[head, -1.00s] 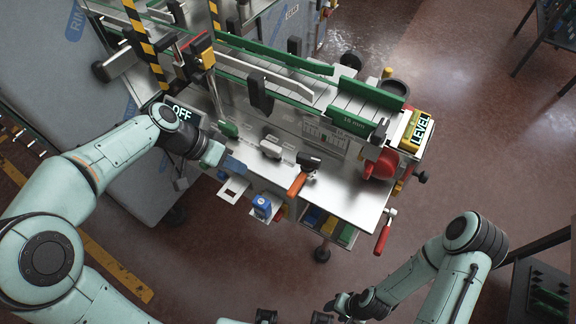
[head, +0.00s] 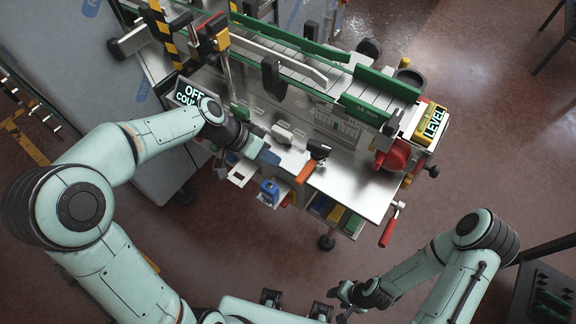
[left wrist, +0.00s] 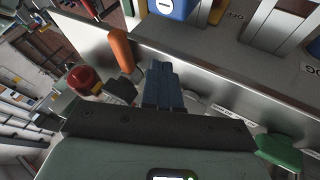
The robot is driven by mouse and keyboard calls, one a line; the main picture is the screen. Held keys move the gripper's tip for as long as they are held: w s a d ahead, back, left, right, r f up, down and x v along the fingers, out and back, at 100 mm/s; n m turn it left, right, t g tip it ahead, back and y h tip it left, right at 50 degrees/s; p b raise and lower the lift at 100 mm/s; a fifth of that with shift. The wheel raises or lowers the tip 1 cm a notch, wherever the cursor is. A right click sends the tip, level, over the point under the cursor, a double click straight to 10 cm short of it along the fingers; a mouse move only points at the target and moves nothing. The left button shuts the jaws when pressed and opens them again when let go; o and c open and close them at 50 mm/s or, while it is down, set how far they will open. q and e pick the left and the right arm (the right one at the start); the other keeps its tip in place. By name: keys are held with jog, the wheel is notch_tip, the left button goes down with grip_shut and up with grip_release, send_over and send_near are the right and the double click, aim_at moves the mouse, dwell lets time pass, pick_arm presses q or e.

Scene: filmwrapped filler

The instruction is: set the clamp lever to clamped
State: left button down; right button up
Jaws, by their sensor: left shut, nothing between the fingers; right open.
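An orange-handled lever (head: 306,172) with a black block at its upper end lies on the metal deck of the machine; it looks like the clamp lever. Its handle slants down-left in the head view. In the left wrist view the orange handle (left wrist: 122,50) stands left of the fingertips. My left gripper (head: 269,157) is shut and empty, just left of the handle with a small gap. Its blue-grey fingers (left wrist: 161,85) show closed together in the wrist view. My right gripper (head: 345,294) is open and empty, low in front of the machine.
A pale knob (head: 282,133) sits close above my left fingers. A blue container (head: 269,191) stands in front of the deck. A red knob (head: 394,155) and a red-handled lever (head: 390,229) are on the right. Green guide rails (head: 387,84) run behind.

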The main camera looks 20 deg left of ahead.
aim_at(306, 172)
pick_arm(q)
jog(key=shift+x, duration=1.05)
jog(key=shift+s+d+r+p, duration=0.15)
jog(key=shift+s+d, duration=0.1)
jog(key=shift+d, duration=0.35)
jog(key=shift+s+d+r+p, duration=0.1)
jog(key=shift+s+d+p, duration=0.1)
jog(key=shift+d, duration=0.4)
jog(key=shift+s+d+f, duration=0.15)
jog(key=shift+s+d, duration=0.1)
jog(key=shift+d, duration=0.35)
